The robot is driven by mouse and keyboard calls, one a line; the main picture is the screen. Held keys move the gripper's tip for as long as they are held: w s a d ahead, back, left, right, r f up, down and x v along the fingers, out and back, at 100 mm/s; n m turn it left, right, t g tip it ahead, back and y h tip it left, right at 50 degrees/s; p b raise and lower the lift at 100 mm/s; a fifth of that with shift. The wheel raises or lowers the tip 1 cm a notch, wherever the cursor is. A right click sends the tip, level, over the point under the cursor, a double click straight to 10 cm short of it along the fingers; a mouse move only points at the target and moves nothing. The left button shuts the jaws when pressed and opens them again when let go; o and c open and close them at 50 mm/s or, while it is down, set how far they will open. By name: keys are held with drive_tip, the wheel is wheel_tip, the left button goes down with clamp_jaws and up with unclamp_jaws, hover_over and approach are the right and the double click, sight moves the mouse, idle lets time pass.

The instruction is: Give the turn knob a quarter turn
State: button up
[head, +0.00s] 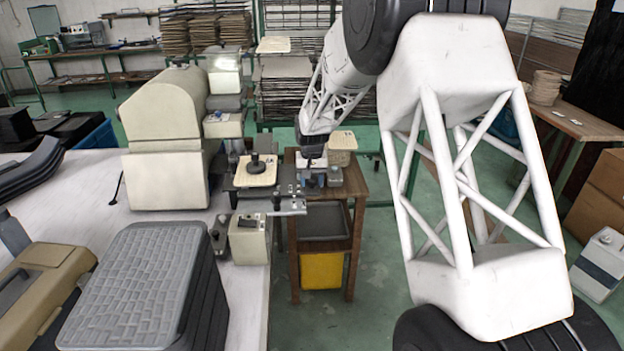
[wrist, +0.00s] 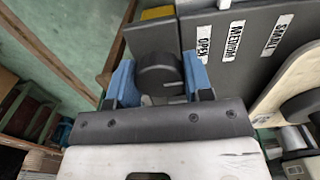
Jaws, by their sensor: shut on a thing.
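The turn knob (wrist: 160,74) is a round, dark grey knob, seen in the wrist view at the edge of a dark grey panel. My gripper (wrist: 160,80) has one blue finger on each side of it and is shut on it. The panel (wrist: 232,75) carries white labels that read OPEN, MEDIUM and SMALL. In the head view my gripper (head: 313,175) points down over the small wooden stand, and the knob is hidden there. I cannot tell the knob's turned angle.
A cream plate (head: 255,171) with a black knob on top stands left of my gripper. A beige machine (head: 165,140) and a grey ribbed case (head: 135,285) stand on the white table.

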drive_tip(key=m, duration=0.4)
drive_tip(key=shift+m, duration=0.3)
drive_tip(key=m, duration=0.5)
drive_tip(key=o, duration=0.8)
idle(0.3)
drive_tip(key=n, duration=0.9)
drive_tip(key=shift+n, duration=0.4)
